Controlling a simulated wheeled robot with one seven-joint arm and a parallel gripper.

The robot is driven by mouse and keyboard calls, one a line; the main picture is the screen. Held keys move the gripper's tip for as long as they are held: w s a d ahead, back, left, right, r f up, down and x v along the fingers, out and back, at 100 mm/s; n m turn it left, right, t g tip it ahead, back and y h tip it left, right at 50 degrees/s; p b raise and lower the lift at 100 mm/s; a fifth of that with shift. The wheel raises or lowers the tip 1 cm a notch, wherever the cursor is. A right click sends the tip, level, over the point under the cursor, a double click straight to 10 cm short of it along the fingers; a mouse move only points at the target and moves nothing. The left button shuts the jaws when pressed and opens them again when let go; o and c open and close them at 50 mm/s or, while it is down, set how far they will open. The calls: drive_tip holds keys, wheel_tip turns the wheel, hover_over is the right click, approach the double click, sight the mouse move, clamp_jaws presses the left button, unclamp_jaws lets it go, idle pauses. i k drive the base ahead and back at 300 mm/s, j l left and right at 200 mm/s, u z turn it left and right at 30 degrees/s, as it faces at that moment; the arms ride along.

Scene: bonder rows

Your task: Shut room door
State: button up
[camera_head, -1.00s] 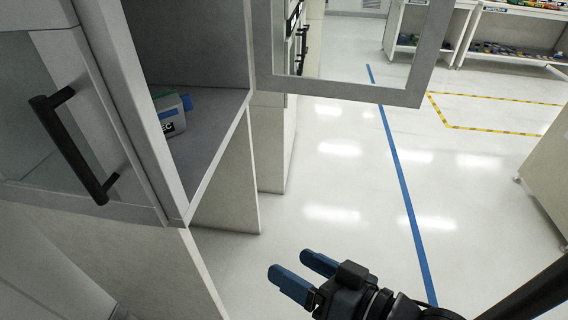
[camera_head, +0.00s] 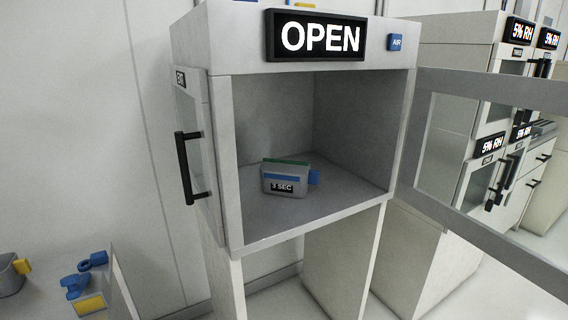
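A grey pass-through cabinet (camera_head: 228,245) stands in the middle under a lit sign (camera_head: 318,37) reading OPEN. Its near opening is uncovered. A framed glass door (camera_head: 470,229) hangs wide open on the right side of that opening. A second glazed door (camera_head: 205,165) with a black vertical handle (camera_head: 188,168) is on the left side and looks shut. The view does not show clearly which one is the room door. My gripper is out of the current view.
A grey box (camera_head: 282,185) marked 3 SEC sits inside on the cabinet floor. A bench (camera_head: 121,290) with blue and yellow items is at lower left. More cabinets (camera_head: 455,55) stand behind the open door. Some floor shows at lower right.

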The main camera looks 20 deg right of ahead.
sight(549, 96)
drive_tip(key=l+u, duration=0.15)
drive_tip(key=l, duration=0.3)
drive_tip(key=k+l+u, duration=0.1)
drive_tip(key=l, duration=0.4)
drive_tip(key=l+u, duration=0.15)
drive_tip(key=l, duration=0.3)
drive_tip(key=k+l+u, duration=0.1)
drive_tip(key=l, duration=0.35)
drive_tip(key=k+l+u, duration=0.15)
drive_tip(key=l, duration=0.3)
drive_tip(key=k+l+u, duration=0.1)
drive_tip(key=l, duration=0.3)
drive_tip(key=l+u, duration=0.15)
drive_tip(key=l, duration=0.3)
drive_tip(key=k+l+u, duration=0.1)
drive_tip(key=l, duration=0.35)
drive_tip(key=k+l+u, duration=0.15)
drive_tip(key=l, duration=0.25)
drive_tip(key=l+u, duration=0.1)
drive_tip(key=l, duration=0.35)
drive_tip(key=k+l+u, duration=0.15)
drive_tip(key=l, duration=0.25)
